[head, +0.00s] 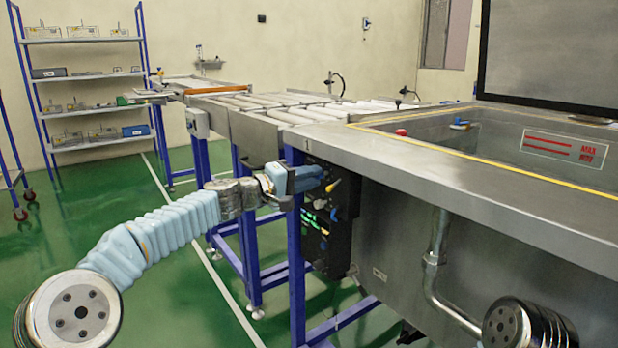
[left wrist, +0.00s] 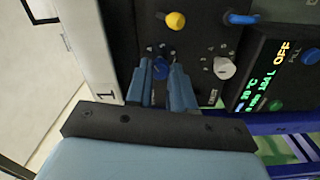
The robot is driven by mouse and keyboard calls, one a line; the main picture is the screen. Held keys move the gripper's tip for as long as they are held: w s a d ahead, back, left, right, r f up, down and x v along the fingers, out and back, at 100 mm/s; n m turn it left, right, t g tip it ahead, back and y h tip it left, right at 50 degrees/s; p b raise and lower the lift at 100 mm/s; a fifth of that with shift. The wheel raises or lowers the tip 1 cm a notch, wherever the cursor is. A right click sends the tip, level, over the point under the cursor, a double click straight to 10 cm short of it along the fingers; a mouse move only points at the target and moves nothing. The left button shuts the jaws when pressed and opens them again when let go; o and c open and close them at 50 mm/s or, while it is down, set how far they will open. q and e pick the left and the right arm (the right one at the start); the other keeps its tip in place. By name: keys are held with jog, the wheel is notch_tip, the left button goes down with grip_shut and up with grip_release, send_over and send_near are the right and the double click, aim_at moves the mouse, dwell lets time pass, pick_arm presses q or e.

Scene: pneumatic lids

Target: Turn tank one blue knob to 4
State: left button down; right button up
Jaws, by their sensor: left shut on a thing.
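The blue knob (left wrist: 160,66) is on a dark control panel (left wrist: 202,38) marked with small numbers, which are too small to read. A label with "1" stands beside it in the left wrist view. My left gripper (left wrist: 159,76) has its fingers on either side of the blue knob and is shut on it. In the head view my left gripper (head: 304,178) is at the upper part of the dark panel (head: 338,192) below the tank's (head: 400,150) corner, and it hides the blue knob there. My right gripper is out of view.
A yellow knob (left wrist: 175,20) and a whitish knob (left wrist: 224,68) sit close to the blue one. A display (left wrist: 268,82) reading OFF is to the right. Blue frame legs (head: 296,265) stand below my left gripper. A roller conveyor (head: 270,105) runs behind.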

pick_arm(q)
jog(key=shift+a+n, duration=0.1)
jog(key=shift+n, duration=0.5)
jog(key=c, duration=1)
grip_release()
jog(key=b+v, duration=0.3)
jog(key=v, duration=1)
jog(key=shift+s+a+b, duration=0.2)
jog(key=shift+a+b, duration=0.1)
jog(key=shift+b, duration=0.1)
